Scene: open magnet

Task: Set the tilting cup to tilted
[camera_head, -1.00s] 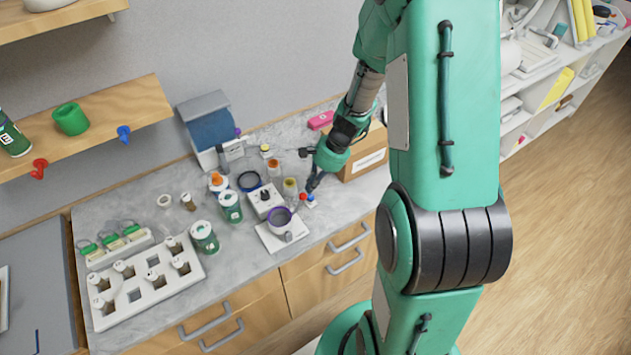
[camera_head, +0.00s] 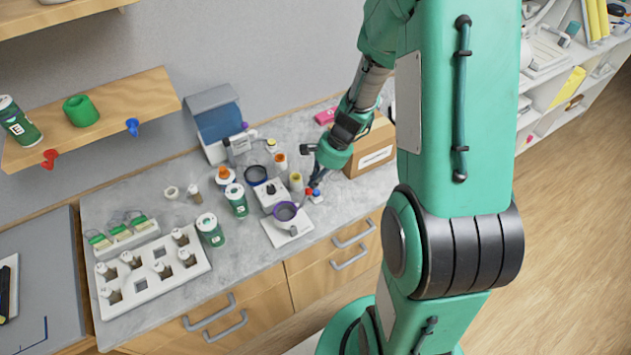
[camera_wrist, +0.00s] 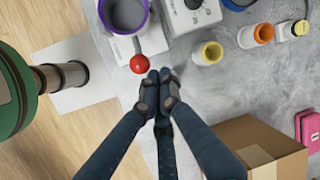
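The tilting cup (camera_head: 287,211) has a purple rim and a dark inside. It stands on a white base (camera_head: 291,234) near the counter's front edge; its tilt is hard to judge. In the wrist view the cup (camera_wrist: 124,14) is cut off by the top edge. A red ball knob (camera_wrist: 138,63) on a short rod sits beside the cup's base. My gripper (camera_wrist: 160,74) has its dark fingers together, with nothing visible between them. The fingertips are just beside the red knob; whether they touch it cannot be told. In the head view my gripper (camera_head: 313,184) is right of the cup.
A white device with a dark knob (camera_head: 271,194) stands behind the cup. Small yellow (camera_wrist: 212,52) and orange (camera_wrist: 263,34) containers stand nearby. A cardboard box (camera_head: 366,160) is right of my gripper. A white rack (camera_head: 143,294) and green-labelled jars (camera_head: 211,231) are to the left.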

